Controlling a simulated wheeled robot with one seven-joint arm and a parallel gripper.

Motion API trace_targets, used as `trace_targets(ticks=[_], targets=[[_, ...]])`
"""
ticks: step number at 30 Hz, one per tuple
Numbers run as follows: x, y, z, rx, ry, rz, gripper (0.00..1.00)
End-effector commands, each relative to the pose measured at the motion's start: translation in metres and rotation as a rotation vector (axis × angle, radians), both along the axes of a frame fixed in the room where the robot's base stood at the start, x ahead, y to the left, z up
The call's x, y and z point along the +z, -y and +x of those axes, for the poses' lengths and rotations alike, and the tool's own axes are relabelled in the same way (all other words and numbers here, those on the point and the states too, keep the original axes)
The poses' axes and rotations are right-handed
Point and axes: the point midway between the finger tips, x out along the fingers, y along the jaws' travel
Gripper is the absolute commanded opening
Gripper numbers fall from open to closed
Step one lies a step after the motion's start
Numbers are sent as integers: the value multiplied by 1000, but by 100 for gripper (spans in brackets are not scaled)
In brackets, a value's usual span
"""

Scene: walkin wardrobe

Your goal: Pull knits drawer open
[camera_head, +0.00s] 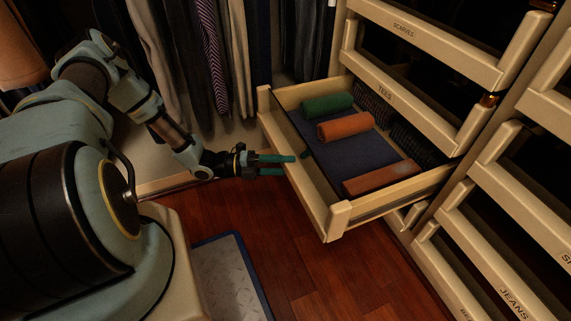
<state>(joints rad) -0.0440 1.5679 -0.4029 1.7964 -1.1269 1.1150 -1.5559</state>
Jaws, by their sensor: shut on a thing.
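A pale wooden drawer (323,201) stands pulled far out of the cabinet in the middle of the view. Its front faces left, so any label on it cannot be read. A green roll (326,105), an orange roll (345,126) and a reddish-brown roll (381,177) lie inside on a dark blue lining. My gripper (277,163) reaches in from the left with its green fingers at the drawer's front. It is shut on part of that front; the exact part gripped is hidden.
Closed drawers marked SCARVES (425,38), TEES (408,98) and JEANS (500,278) fill the cabinet at right. A grey blue-edged mat (226,283) lies on the wooden floor, which is clear below the drawer.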

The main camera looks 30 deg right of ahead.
Motion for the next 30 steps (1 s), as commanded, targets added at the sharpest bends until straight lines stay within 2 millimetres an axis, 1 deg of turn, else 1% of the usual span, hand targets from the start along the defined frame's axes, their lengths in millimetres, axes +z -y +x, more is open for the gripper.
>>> trace_targets(ticks=[2,3,10,11,25,28,30], targets=[[-3,-1,-1,-2,1,6,0],[-3,-1,-1,-2,1,6,51],[-2,0,-1,-1,1,4,77],[-2,0,-1,-1,0,3,79],[0,0,1,1,1,0,79],[1,-7,4,1,3,1,79],[1,-16,9,2,2,1,79]])
